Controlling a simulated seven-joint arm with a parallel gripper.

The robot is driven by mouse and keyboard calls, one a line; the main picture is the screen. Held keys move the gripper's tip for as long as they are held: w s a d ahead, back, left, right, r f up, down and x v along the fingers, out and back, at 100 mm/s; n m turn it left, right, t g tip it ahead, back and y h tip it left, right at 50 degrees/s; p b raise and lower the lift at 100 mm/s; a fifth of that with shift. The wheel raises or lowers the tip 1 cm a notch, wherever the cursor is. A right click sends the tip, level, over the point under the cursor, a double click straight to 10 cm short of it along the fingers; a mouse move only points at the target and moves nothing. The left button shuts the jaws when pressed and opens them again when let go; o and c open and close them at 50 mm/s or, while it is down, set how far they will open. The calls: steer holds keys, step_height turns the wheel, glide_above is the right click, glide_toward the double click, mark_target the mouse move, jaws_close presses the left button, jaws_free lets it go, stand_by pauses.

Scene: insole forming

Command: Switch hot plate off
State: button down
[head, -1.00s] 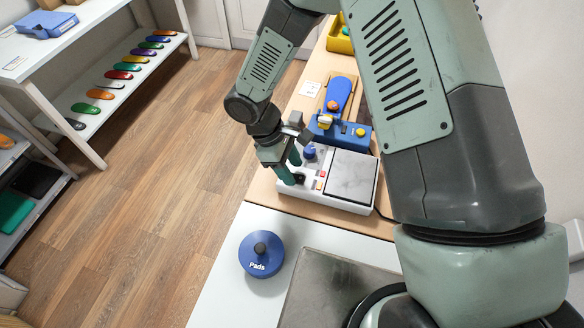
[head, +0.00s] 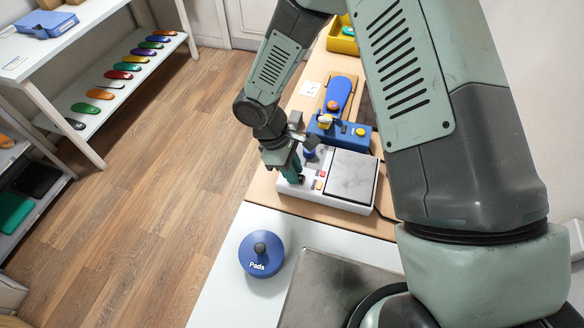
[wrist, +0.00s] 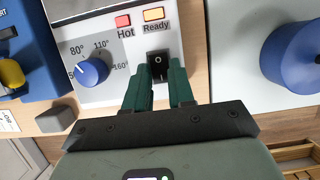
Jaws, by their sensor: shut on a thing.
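The hot plate (head: 330,202) is a white unit with a grey square heating surface (head: 350,176) on the bench. In the wrist view its panel shows a black rocker switch (wrist: 158,62) with a circle mark, a blue dial (wrist: 92,71) pointing near 50°, a red Hot lamp (wrist: 123,21) and an amber Ready lamp (wrist: 154,14). My gripper (wrist: 158,72) has its green fingers on either side of the switch, shut on it. It also shows in the head view (head: 296,180), at the panel's left end. The fingers hide part of the switch's lower end.
A blue device (head: 343,133) stands just behind the hot plate. A blue lidded Pads container (head: 261,254) stands on the white table in front. A yellow bin (head: 342,38) is at the back. A shelf with coloured insoles (head: 119,75) stands at the left.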

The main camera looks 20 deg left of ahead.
steer(key=shift+d+r+y, duration=0.1)
steer(key=shift+d+y, duration=0.2)
steer(key=shift+y, duration=0.9)
steer(key=c, duration=1)
jaws_free()
steer(key=shift+o, duration=0.2)
step_height(320, 180, up, 11)
steer(key=a, duration=0.1)
steer(key=shift+a, duration=0.2)
